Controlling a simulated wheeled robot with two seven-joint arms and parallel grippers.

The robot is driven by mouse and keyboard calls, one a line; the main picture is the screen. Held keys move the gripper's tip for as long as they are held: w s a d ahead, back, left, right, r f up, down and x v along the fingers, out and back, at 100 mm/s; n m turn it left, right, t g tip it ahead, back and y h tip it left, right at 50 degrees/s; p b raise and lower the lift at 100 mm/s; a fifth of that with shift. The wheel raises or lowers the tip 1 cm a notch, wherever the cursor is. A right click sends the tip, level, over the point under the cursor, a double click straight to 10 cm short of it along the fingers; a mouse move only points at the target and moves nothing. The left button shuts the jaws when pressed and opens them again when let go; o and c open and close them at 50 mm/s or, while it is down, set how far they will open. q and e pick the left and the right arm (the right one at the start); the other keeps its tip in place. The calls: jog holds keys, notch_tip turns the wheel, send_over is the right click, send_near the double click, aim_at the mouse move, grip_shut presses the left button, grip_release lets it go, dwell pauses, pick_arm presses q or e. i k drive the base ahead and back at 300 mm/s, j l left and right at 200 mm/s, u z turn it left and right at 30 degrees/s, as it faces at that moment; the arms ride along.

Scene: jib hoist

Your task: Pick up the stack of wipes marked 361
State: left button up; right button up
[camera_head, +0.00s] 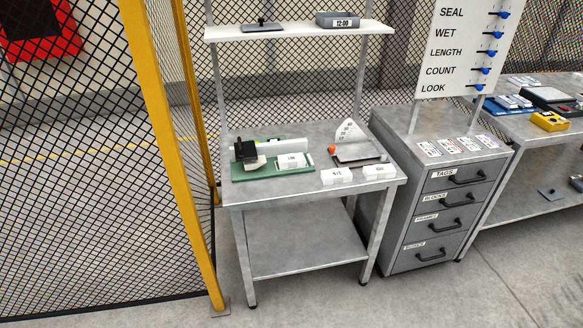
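Three small white stacks with dark markings are on the grey metal workbench (230,195). One white stack (292,161) sits on the green board at the back left. A second white stack (336,176) lies near the front edge, right of the middle. A third white stack (380,172) lies to its right, near the bench's front right corner. The markings are too small to read surely, so I cannot tell which is 361. Neither of my grippers is in view.
A green board (250,173) holds a black device and a white roll. A grey plate device with an orange knob (332,149) stands behind the front stacks. A drawer cabinet (445,215) adjoins on the right. A yellow post (165,130) and mesh fence stand left.

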aim_at(290, 160)
jog(key=i+l+u, duration=0.1)
jog(key=i+l, duration=0.15)
jog(key=i+l+u, duration=0.1)
jog(key=i+l, duration=0.15)
jog(key=l, duration=0.2)
jog(key=i+l+u, duration=0.1)
jog(key=i+l, duration=0.15)
jog(key=l, duration=0.15)
jog(key=i+l+u, duration=0.1)
jog(key=l, duration=0.3)
jog(key=i+l, duration=0.3)
jog(key=l, duration=0.15)
jog(key=j+u, duration=0.05)
